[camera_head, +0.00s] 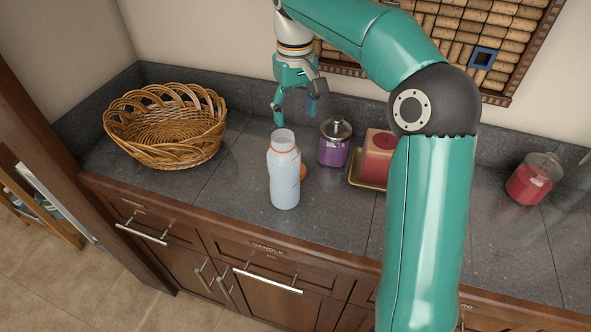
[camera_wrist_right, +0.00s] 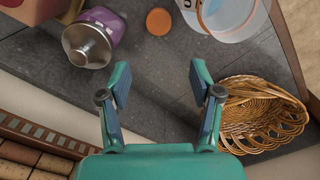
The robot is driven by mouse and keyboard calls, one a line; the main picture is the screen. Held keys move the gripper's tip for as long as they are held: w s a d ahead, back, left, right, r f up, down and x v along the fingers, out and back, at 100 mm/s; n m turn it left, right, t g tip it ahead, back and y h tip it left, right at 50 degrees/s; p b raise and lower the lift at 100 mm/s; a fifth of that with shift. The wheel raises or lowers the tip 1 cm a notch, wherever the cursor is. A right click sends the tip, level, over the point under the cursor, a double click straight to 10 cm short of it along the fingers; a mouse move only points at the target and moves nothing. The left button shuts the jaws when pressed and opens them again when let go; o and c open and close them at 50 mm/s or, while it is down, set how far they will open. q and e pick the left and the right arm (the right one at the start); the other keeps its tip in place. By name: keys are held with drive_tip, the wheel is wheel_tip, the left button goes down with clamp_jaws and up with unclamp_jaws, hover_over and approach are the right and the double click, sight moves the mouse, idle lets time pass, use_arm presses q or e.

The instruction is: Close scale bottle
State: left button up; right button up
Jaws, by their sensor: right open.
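A pale blue-white bottle (camera_head: 285,180) stands upright on the dark grey counter, its mouth open on top and an orange ring at its neck. It shows partly at the top right of the right wrist view (camera_wrist_right: 232,14). An orange cap (camera_head: 303,172) is on the counter behind the bottle to the right, partly hidden by it. In the right wrist view the cap (camera_wrist_right: 159,21) is a round orange disc apart from the bottle. My right gripper (camera_head: 295,108) is open and empty, above and behind the bottle, with both fingers (camera_wrist_right: 160,85) spread. My left gripper is not in view.
A wicker basket (camera_head: 168,126) stands at the left. A purple jar with a metal lid (camera_head: 333,152) and a red candle on a tray (camera_head: 377,158) stand right of the bottle. A red jar (camera_head: 528,184) stands far right. The counter between basket and bottle is clear.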

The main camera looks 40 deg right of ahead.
wheel_tip(320, 180, down, 12)
drive_tip(key=shift+r+b, duration=0.1)
drive_tip(key=shift+b, duration=0.3)
wheel_tip(320, 180, down, 5)
drive_tip(key=shift+s+d+f+p, duration=0.1)
drive_tip(key=shift+d+p, duration=0.05)
drive_tip(key=shift+p, duration=0.35)
drive_tip(key=c, duration=0.4)
